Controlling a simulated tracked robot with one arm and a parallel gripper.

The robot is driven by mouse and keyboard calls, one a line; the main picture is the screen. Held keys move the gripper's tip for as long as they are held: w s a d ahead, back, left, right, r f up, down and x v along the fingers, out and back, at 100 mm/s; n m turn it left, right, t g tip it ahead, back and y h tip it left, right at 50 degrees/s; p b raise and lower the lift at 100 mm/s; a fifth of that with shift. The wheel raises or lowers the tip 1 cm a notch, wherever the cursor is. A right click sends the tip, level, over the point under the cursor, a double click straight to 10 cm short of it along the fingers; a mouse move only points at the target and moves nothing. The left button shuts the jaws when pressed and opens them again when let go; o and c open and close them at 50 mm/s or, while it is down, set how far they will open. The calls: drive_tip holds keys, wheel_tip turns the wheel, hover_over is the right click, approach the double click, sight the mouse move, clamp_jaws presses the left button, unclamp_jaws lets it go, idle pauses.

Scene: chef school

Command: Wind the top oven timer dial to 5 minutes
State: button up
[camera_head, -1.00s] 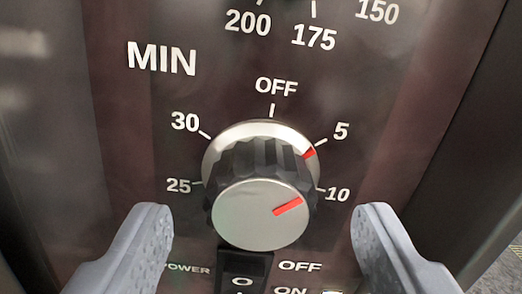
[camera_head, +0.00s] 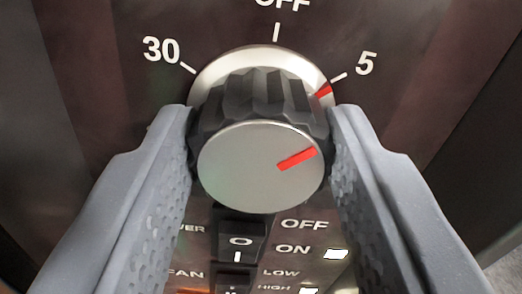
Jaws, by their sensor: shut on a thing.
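The timer dial (camera_head: 262,165) is a black ribbed knob with a silver face and a silver ring behind it, in the middle of the view. A red line on its face and a red mark on its ring point to the upper right, just below the tick of the printed 5 (camera_head: 367,63). My gripper (camera_head: 262,140) is shut on the dial, one grey finger on each side of the black ribbed rim. The 10 and 25 marks are hidden behind the fingers.
Below the dial are black rocker switches (camera_head: 240,240) labelled OFF, ON, LOW and HIGH, with lit white indicators (camera_head: 335,254). The dark panel (camera_head: 110,60) around the dial is flat. A dark edge runs down the right side.

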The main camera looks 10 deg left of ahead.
drive_tip(key=shift+m+b, duration=0.3)
drive_tip(key=shift+b, duration=0.15)
drive_tip(key=o, duration=1)
drive_tip(key=shift+w, duration=0.1)
drive_tip(key=shift+c, duration=0.2)
drive_tip(key=b+v, duration=0.3)
drive_tip(key=v, duration=1.1)
drive_tip(key=shift+b, duration=0.35)
drive_tip(key=shift+w, duration=0.15)
